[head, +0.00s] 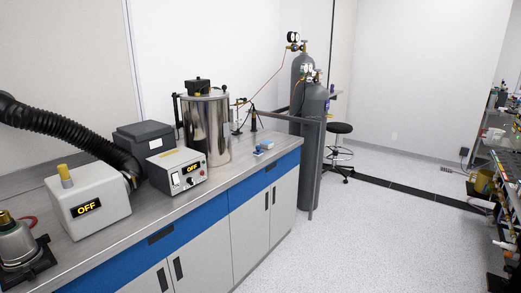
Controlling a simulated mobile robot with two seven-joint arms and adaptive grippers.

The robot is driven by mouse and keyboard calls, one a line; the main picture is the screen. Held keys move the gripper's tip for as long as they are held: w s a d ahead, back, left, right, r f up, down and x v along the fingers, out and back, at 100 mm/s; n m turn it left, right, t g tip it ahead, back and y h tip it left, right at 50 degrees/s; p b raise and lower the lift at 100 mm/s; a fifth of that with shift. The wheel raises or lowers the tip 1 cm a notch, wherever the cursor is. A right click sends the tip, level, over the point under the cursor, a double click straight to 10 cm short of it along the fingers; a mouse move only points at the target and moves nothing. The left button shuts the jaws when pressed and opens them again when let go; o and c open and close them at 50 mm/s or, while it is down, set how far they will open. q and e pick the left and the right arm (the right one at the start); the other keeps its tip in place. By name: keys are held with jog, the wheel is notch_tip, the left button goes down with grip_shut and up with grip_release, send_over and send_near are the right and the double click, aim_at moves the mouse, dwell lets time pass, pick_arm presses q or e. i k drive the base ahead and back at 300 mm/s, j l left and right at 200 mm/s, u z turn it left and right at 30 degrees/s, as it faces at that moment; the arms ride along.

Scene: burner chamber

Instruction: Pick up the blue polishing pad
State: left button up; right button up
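Small blue items (267,146) lie on the grey counter (222,178), near its far right end and close to the front edge. One of them looks like the blue polishing pad, with a pale part beside it, but they are too small to tell apart. They sit to the right of the tall shiny metal vessel (206,130). Neither of my grippers shows in the head view.
Gas cylinders (314,140) and a stool (340,145) stand beyond. The floor (380,230) right of the counter is clear.

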aim_at(258, 152)
jog(key=i+l, duration=0.25)
jog(key=i, duration=0.15)
jog(key=i+l, duration=0.25)
jog(key=i, duration=0.15)
jog(key=i+l, duration=0.2)
jog(key=i, duration=0.25)
jog(key=u, duration=0.05)
